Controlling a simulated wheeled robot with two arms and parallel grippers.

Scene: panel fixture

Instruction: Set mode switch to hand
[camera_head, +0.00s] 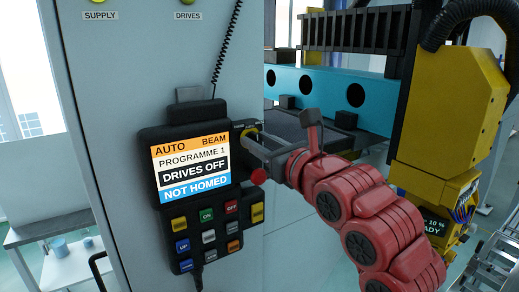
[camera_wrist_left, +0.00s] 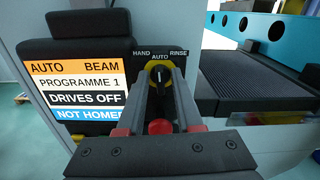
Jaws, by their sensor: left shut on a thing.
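The mode switch (camera_head: 245,127) is a knob on a yellow ring at the right edge of the dark control pendant. In the left wrist view the switch (camera_wrist_left: 159,70) sits under the labels HAND at left, AUTO at top and RINSE at right. Its knob looks upright, towards AUTO. The pendant's screen (camera_head: 190,167) reads AUTO, BEAM, PROGRAMME 1, DRIVES OFF, NOT HOMED. My left gripper (camera_head: 252,137) reaches in from the right side of the head view. Its two grey fingers (camera_wrist_left: 161,84) are shut on the knob, one on each side. My right gripper is not in view.
Below the screen is a keypad (camera_head: 208,236) with several coloured buttons. The pendant hangs on a grey cabinet (camera_head: 130,80) with SUPPLY and DRIVES lamps. A blue beam (camera_head: 330,92) and a yellow machine (camera_head: 440,120) stand behind and right of my arm.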

